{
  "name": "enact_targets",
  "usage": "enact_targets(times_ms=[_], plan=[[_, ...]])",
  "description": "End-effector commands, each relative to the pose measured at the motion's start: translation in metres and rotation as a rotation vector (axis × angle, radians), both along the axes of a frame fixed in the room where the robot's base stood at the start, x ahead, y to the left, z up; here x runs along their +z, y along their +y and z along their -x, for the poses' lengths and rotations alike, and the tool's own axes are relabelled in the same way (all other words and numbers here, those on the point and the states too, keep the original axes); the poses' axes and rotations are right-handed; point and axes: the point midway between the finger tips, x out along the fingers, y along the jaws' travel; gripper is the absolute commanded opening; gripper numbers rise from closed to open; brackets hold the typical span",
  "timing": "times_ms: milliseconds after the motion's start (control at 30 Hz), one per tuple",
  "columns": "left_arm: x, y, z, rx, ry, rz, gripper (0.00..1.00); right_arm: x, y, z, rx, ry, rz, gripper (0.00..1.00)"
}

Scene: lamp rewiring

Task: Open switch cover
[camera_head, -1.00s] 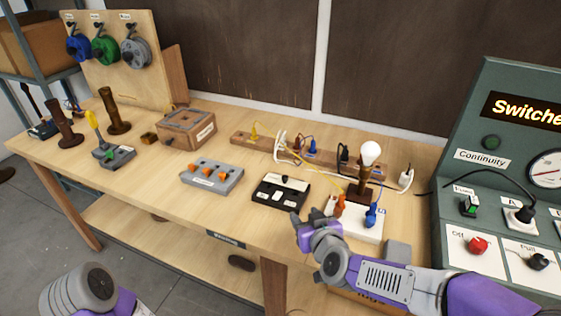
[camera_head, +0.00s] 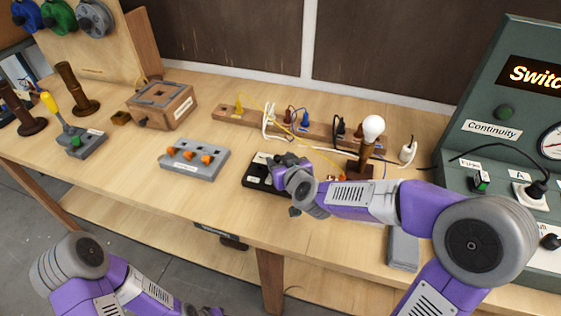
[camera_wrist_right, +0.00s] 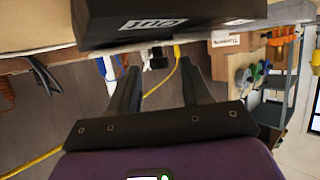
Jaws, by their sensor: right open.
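The black switch box (camera_head: 255,181) lies on the wooden bench, right of the grey block with orange knobs. Its right part is hidden behind my right gripper (camera_head: 278,166) in the head view. In the right wrist view a dark box with a white label (camera_wrist_right: 160,22) fills the top, just beyond my fingertips. My right gripper (camera_wrist_right: 158,78) is open there, with nothing between its two dark fingers. Whether a finger touches the box I cannot tell.
A lit bulb on a wooden stand (camera_head: 372,130) is close behind my right forearm. A wooden strip with plugs and cords (camera_head: 225,112) runs behind the switch box. The knob block (camera_head: 194,160) is at its left. The green switch panel (camera_head: 490,105) stands at the right.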

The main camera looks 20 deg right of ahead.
Motion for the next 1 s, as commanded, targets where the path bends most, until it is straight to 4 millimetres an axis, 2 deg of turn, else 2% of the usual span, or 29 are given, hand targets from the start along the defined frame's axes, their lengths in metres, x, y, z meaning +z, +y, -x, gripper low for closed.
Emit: enact_targets(times_ms=[333,667,867,1000], plan=[[-0.001,0.000,0.000,0.000,0.000,0.000,0.43,-0.001,0.000,-0.004,0.000,0.000,0.000,0.48],[-0.001,0.000,0.000,0.000,0.000,0.000,0.43,-0.001,0.000,-0.004,0.000,0.000,0.000,0.00],[0.001,0.000,0.000,0.000,0.000,0.000,0.43,-0.001,0.000,-0.004,0.000,0.004,-0.003,0.00],[0.010,0.000,0.000,0.000,0.000,0.000,0.43,0.002,0.000,-0.005,0.001,0.022,-0.014,0.00]])
